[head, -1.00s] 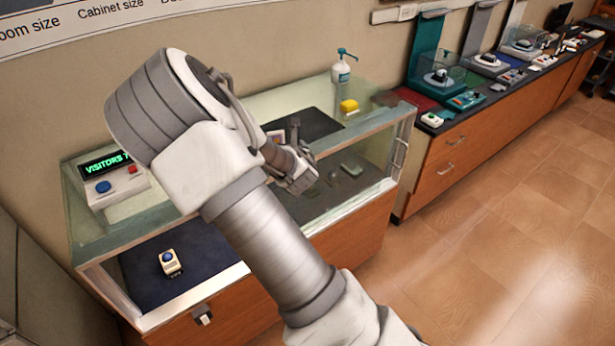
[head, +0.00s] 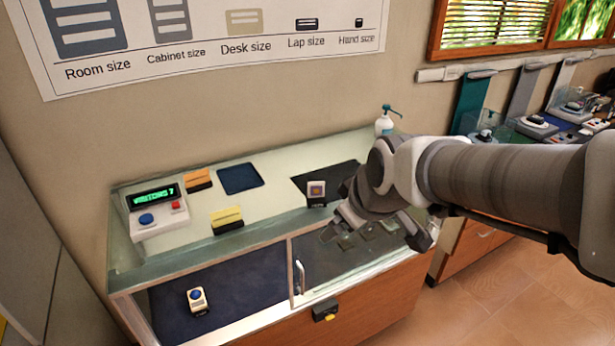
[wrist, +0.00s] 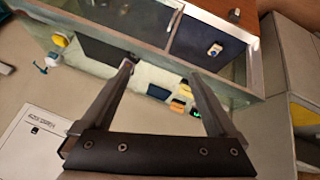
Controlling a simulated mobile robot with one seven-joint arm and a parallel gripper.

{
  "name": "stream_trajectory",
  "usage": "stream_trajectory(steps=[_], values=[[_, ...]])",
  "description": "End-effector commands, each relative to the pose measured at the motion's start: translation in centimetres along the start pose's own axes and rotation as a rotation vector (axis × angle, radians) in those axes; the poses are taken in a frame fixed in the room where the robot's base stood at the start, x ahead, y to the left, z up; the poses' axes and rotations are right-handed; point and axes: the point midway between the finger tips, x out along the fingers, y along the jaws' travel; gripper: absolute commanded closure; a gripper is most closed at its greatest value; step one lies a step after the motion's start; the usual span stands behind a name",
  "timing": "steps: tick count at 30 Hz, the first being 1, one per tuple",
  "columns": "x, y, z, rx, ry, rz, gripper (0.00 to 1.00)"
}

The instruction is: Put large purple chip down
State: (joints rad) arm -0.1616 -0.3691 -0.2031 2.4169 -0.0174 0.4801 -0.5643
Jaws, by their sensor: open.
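A small upright chip (head: 316,189) with a purple square face in a pale frame stands at the left front edge of a black mat (head: 340,177) on the glass counter top (head: 275,172). I take it to be the large purple chip. My gripper (head: 377,238) is open and empty, to the right of and nearer than the chip, clear of it. In the wrist view my two fingers (wrist: 157,72) are spread wide with nothing between them in their grip.
A visitor counter box (head: 158,218), orange block (head: 198,179), yellow block (head: 227,219) and blue mat (head: 239,178) are on the counter. A pump bottle (head: 385,123) stands behind. Inside the case are a small blue-buttoned device (head: 197,299) and dark items.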

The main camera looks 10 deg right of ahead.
Motion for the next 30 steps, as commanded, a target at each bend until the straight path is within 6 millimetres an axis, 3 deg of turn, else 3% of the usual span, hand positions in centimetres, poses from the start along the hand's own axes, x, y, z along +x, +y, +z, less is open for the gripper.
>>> stream_trajectory(steps=[1, 6, 12, 23, 30], values=[[-1.9, -0.7, 0.7, 0.078, -0.004, -0.006, 0.06], [-6.2, -3.5, 3.7, 0.319, -0.06, -0.016, 0.06], [-8.7, -5.4, 6.2, 0.483, -0.112, 0.0, 0.06], [-9.1, -5.8, 6.7, 0.519, -0.125, 0.005, 0.06], [-7.0, -6.4, 7.9, 0.517, -0.124, 0.005, 0.06]])
